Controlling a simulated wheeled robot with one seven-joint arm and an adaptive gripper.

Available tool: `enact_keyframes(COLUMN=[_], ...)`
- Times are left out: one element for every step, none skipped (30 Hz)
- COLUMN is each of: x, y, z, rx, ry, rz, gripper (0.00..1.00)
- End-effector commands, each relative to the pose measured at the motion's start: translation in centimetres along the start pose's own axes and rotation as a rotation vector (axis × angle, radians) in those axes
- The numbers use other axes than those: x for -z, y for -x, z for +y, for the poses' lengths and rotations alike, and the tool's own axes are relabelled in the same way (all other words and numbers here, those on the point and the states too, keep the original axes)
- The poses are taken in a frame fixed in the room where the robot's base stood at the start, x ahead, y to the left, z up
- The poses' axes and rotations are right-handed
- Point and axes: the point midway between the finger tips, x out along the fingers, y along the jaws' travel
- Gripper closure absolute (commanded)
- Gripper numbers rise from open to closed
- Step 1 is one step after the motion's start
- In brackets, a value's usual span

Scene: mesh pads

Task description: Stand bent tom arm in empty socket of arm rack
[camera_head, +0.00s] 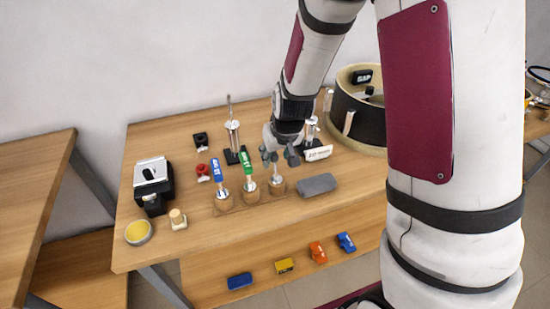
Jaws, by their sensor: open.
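The arm rack (237,207) is a low wooden strip with three round wooden sockets on the table. The left socket (223,202) holds a silver piece with a blue tag (215,169). The middle socket (251,195) holds one with a green tag (246,161). At the right socket (278,187) a small silver piece (277,173) stands upright, apparently the bent tom arm; its upper end is hidden by my gripper. My gripper (277,161) is open, pointing down just above this silver piece. Whether the fingers touch it cannot be told.
A grey roll (317,185) lies right of the rack. Behind stand a metal stand (232,135), a white card (318,153) and a large drum (361,124). A black device (152,185) and yellow tin (138,232) are left. Several small coloured items lie on the lower shelf.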

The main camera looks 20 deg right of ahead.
Motion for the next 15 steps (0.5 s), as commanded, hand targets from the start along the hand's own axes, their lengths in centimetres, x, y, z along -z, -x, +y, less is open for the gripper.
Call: enact_keyframes(x=[0.2, 0.2, 0.2, 0.2, 0.1, 0.1, 0.2, 0.1, 0.1, 0.1, 0.1, 0.2, 0.1, 0.1, 0.1], y=[1.1, 1.7, 2.4, 3.0, 3.5, 4.2, 4.7, 5.3, 5.9, 6.3, 6.7, 7.3, 7.6, 7.9, 8.2], z=[-0.1, -0.1, -0.1, -0.1, -0.1, -0.1, -0.1, -0.1, -0.1, -0.1, -0.1, -0.1, -0.1, -0.1, -0.1], rx=[0.0, 0.0, 0.0, 0.001, 0.001, 0.001, 0.0, 0.001, 0.001, 0.001, 0.001, 0.001, 0.001, 0.001, 0.001], ry=[0.002, 0.002, 0.002, 0.002, 0.002, 0.004, 0.004, 0.003, 0.002, 0.002, 0.003, 0.003, 0.002, 0.002, 0.002], rz=[0.005, 0.006, 0.006, 0.006, 0.006, 0.006, 0.006, 0.005, 0.005, 0.005, 0.005, 0.005, 0.004, 0.003, 0.004], gripper=[0.58, 0.58, 0.58, 0.58, 0.58, 0.58, 0.58, 0.58, 0.58, 0.58, 0.58, 0.58, 0.58, 0.58, 0.58])
